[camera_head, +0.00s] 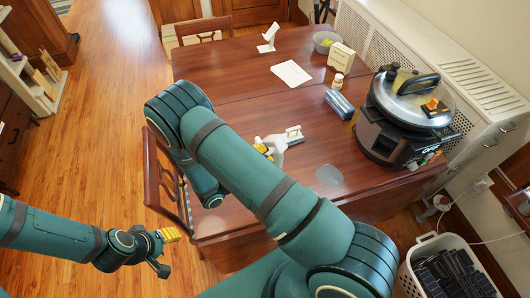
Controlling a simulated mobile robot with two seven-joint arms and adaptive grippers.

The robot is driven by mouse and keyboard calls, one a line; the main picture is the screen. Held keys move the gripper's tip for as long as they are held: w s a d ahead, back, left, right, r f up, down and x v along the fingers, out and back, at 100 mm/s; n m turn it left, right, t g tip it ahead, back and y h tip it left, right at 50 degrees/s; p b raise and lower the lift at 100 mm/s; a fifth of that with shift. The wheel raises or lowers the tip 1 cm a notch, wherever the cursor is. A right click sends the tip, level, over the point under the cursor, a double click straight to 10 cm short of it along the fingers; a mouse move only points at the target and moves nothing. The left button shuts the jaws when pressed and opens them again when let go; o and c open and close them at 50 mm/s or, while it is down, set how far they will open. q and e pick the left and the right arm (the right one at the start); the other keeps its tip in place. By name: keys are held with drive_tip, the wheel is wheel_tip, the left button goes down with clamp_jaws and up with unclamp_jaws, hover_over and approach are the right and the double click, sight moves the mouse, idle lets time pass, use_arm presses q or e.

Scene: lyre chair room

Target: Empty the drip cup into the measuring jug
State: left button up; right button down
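My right gripper (265,150) is over the table's near middle, partly hidden by my own arm. Its yellow finger pads show beside a small pale grey object (277,147), which may be the drip cup or the jug. I cannot tell whether the pads hold it or only sit next to it. A pale, flat-looking piece (293,134) shows at its right. A translucent grey round shape (329,175) is on the table near the cooker (405,115); I cannot tell what it is. My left gripper (164,252) is open and empty above the floor, left of the table.
The cooker stands at the table's right edge. A blue-grey pack (339,104), a small bottle (338,80), a box (341,57), a bowl (325,42) and papers (291,73) lie farther back. A laundry basket (410,274) stands at lower right. A chair (152,180) is against the left side.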

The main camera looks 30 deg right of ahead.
drive_tip(key=shift+w+a+n+t, duration=0.15)
drive_tip(key=shift+n+t, duration=0.25)
drive_tip(key=shift+n, duration=0.6)
drive_tip(key=shift+s+d+m+g+y, duration=0.15)
drive_tip(key=shift+m+g, duration=0.1)
drive_tip(key=shift+m, duration=0.5)
drive_tip(key=shift+s+m+g+y, duration=0.1)
drive_tip(key=shift+s+m+g, duration=0.1)
drive_tip(key=shift+m, duration=0.5)
drive_tip(key=shift+s+d+m+g+y, duration=0.1)
drive_tip(key=shift+m+g, duration=0.15)
drive_tip(key=shift+m, duration=0.5)
drive_tip(key=shift+s+m, duration=0.1)
drive_tip(key=shift+m, duration=0.5)
drive_tip(key=shift+s+d+f+m+g+y, duration=0.15)
drive_tip(key=shift+m+g+y, duration=0.1)
drive_tip(key=shift+m, duration=0.2)
drive_tip(key=shift+s+a+f+m+g+y, duration=0.1)
drive_tip(key=shift+m+g+y, duration=0.1)
drive_tip(key=shift+m, duration=0.25)
